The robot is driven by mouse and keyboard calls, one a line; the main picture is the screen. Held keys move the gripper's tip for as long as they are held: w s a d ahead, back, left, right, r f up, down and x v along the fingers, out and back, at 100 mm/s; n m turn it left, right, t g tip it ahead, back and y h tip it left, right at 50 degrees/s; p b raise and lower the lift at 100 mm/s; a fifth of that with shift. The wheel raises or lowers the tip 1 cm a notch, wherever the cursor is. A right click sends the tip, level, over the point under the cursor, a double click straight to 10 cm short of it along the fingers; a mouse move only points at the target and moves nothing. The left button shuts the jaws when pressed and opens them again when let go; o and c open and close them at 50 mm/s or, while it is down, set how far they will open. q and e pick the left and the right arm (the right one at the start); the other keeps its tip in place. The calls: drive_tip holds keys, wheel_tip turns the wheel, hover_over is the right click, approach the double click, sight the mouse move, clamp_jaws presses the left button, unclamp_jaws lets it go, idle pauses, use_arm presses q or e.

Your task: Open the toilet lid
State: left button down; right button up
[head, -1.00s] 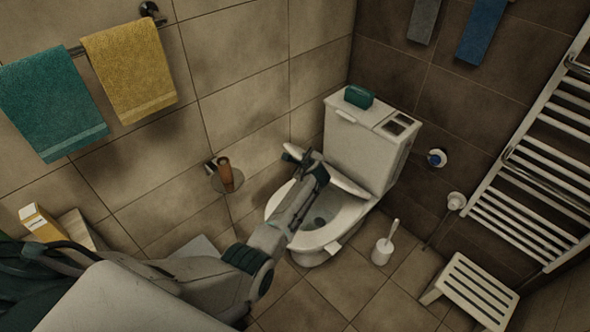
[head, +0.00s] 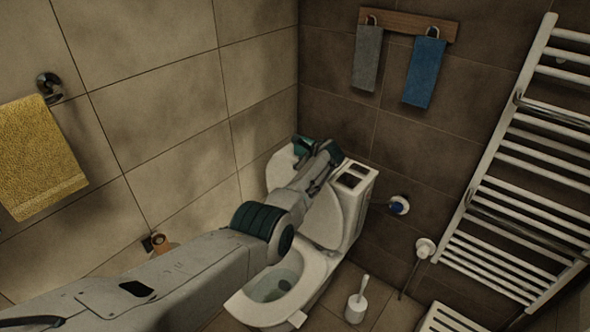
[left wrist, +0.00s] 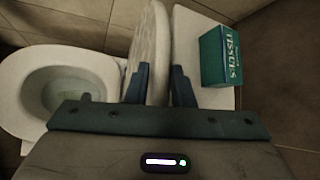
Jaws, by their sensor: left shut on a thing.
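The white toilet stands against the dark wall; its bowl (head: 278,287) is uncovered in the head view and shows at the left of the left wrist view (left wrist: 60,92). The lid (head: 323,218) is raised steeply in front of the tank (head: 352,205). In the left wrist view the lid (left wrist: 153,45) is seen nearly edge-on and rises between the two fingers. My left gripper (head: 320,165) is shut on the lid, and it also shows in the left wrist view (left wrist: 161,75). My arm hides part of the lid in the head view. My right gripper is not in view.
A green tissue box (left wrist: 221,57) stands on the tank close beside the gripper. A toilet brush (head: 356,303) stands on the floor right of the bowl. A towel radiator (head: 500,170) is on the right, and a white slatted stool (head: 450,320) is below it.

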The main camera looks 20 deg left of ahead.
use_arm(q)
drive_tip(key=shift+w+d, duration=0.25)
drive_tip(key=shift+w, duration=0.2)
drive_tip(key=c, duration=1.3)
unclamp_jaws()
drive_tip(key=shift+f, duration=0.1)
drive_tip(key=shift+s+d+r+p, duration=0.25)
drive_tip(key=shift+d+r+p, duration=0.1)
drive_tip(key=shift+r+p, duration=0.15)
drive_tip(key=v, duration=0.9)
drive_tip(key=shift+s+d+r, duration=0.1)
drive_tip(key=shift+s+d, duration=0.05)
drive_tip(key=shift+s, duration=0.05)
